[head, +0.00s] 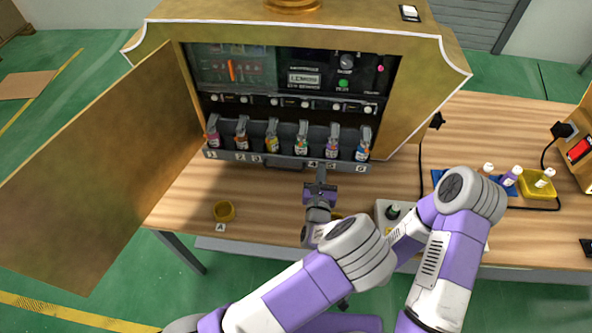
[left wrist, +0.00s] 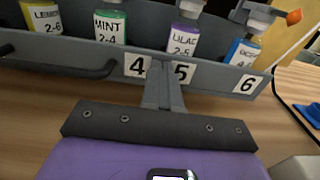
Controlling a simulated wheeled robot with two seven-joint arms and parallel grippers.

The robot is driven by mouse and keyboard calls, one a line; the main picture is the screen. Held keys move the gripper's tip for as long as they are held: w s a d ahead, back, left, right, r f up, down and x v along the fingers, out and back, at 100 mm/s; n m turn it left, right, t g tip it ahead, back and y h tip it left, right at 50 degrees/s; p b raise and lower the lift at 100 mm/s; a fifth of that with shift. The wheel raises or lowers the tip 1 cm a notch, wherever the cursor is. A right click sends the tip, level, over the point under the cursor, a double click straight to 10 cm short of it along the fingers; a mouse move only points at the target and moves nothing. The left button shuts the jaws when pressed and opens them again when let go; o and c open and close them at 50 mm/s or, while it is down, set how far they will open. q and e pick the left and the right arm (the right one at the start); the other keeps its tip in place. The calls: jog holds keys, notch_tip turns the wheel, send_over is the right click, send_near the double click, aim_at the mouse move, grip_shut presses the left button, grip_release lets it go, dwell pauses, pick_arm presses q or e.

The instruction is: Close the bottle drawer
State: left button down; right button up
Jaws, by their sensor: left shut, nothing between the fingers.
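The bottle drawer (head: 285,162) is a grey tray at the front of the gold cabinet, with several spray bottles in a row and number labels 1 to 6. The drawer sticks out in front of the cabinet's dark inside. In the left wrist view its front (left wrist: 215,80) shows labels 4, 5 and 6, and a dark handle (left wrist: 55,70) lies at the left. My left gripper (head: 320,168) is shut and empty, its fingertips (left wrist: 163,75) at the drawer front between labels 4 and 5; contact is hard to tell. My right gripper is hidden behind my arms.
The cabinet door (head: 100,170) hangs wide open at the left. A blue tray (head: 450,183) and a yellow holder (head: 538,186) with bottles stand at the right. A cable runs nearby.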

aim_at(324, 140)
pick_arm(q)
jog(key=shift+w, duration=1.9)
jog(key=shift+w+d+b, duration=0.1)
jog(key=shift+w+b, duration=0.35)
jog(key=shift+w, duration=2.15)
jog(key=shift+w+d+b, duration=0.1)
jog(key=shift+w+b, duration=0.9)
jog(key=shift+w, duration=2)
jog(key=shift+s, duration=0.1)
jog(key=shift+s+p, duration=0.35)
jog(key=s+p, duration=0.5)
jog(key=s, duration=0.5)
jog(key=shift+s, duration=0.65)
